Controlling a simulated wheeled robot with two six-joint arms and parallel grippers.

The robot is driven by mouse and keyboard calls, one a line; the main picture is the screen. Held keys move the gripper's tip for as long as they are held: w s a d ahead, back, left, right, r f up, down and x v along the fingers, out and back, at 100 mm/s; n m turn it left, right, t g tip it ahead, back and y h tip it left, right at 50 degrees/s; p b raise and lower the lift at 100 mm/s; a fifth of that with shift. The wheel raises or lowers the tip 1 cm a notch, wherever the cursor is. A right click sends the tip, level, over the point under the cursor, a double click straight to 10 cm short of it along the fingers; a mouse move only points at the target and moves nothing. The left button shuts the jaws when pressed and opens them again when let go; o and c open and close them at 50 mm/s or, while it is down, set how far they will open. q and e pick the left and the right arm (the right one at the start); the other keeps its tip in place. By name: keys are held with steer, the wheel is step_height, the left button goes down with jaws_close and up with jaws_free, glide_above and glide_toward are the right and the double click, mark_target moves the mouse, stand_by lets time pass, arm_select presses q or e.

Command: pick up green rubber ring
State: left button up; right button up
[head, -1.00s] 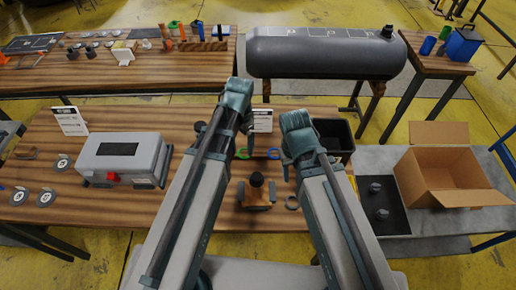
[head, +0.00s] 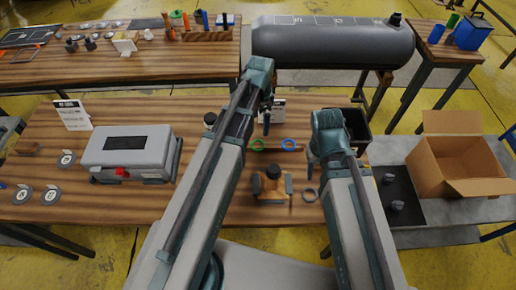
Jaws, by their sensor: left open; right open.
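The green rubber ring (head: 257,145) lies flat on the wooden workbench (head: 105,215), left of a blue ring (head: 288,144). A dark grey ring (head: 310,195) lies nearer to me. My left gripper (head: 266,124) is open and points down just beyond the green ring in the picture; it looks empty. My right gripper (head: 310,168) is open and apart from the green ring, to its right. Its fingers are small and partly hidden by my own arm.
A grey case (head: 128,148) is at left. An open cardboard box (head: 455,165) is at right. A large grey cylinder (head: 330,40) lies beyond.

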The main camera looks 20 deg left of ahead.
arm_select(q)
steer(key=b, duration=0.5)
glide_above(259, 145)
steer(key=f, duration=0.5)
steer(key=shift+w+d+f, duration=0.1)
steer(key=shift+w+f, duration=0.2)
steer(key=shift+f, duration=0.1)
arm_select(e)
step_height(259, 145, down, 6)
steer(key=shift+r, duration=0.15)
arm_select(q)
steer(key=f+b, duration=0.4)
steer(key=f, duration=0.1)
steer(key=shift+s+b, duration=0.4)
arm_select(e)
step_height(259, 145, down, 5)
steer(key=shift+f, duration=0.1)
arm_select(q)
steer(key=shift+f, duration=0.3)
arm_select(e)
steer(key=shift+f, duration=0.2)
arm_select(q)
steer(key=c, duration=0.9)
